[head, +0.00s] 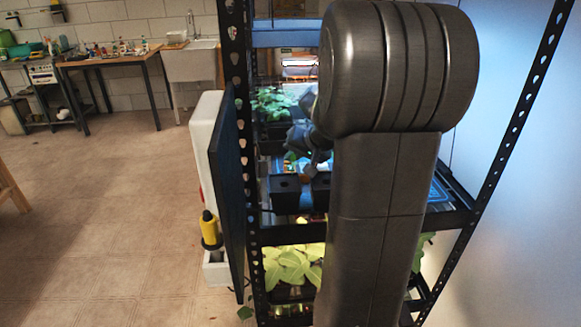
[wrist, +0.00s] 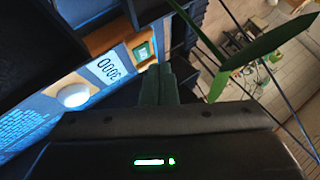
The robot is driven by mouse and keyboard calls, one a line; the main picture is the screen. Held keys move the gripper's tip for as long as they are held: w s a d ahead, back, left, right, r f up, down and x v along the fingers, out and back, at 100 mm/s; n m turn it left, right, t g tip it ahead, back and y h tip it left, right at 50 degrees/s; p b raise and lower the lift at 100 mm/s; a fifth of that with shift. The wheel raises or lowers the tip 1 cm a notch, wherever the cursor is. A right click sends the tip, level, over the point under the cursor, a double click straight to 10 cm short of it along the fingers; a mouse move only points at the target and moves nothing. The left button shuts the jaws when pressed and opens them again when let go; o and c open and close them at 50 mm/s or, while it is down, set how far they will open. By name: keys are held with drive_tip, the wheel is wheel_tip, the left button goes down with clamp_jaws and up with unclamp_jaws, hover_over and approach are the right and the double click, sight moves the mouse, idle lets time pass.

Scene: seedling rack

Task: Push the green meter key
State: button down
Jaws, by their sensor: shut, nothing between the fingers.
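The green meter key (wrist: 143,51) shows in the wrist view on a panel, beside a white display (wrist: 108,68) with dark digits and a round white knob (wrist: 74,95). My gripper (wrist: 159,72) is shut and empty. Its fingertips appear just below and right of the key in the picture; I cannot tell whether they touch it. In the head view my own arm covers much of the rack, and I cannot make out the key there.
A green leaf (wrist: 250,50) hangs close to the right of my fingers. The black rack (head: 290,235) holds plants on its shelves (head: 292,267). A dark panel and a yellow-topped item (head: 209,228) stand at its left. Open floor (head: 110,220) lies further left.

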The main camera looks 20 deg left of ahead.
sight(293, 169)
drive_tip(key=shift+r+p, duration=1.75)
drive_tip(key=shift+r, duration=1.1)
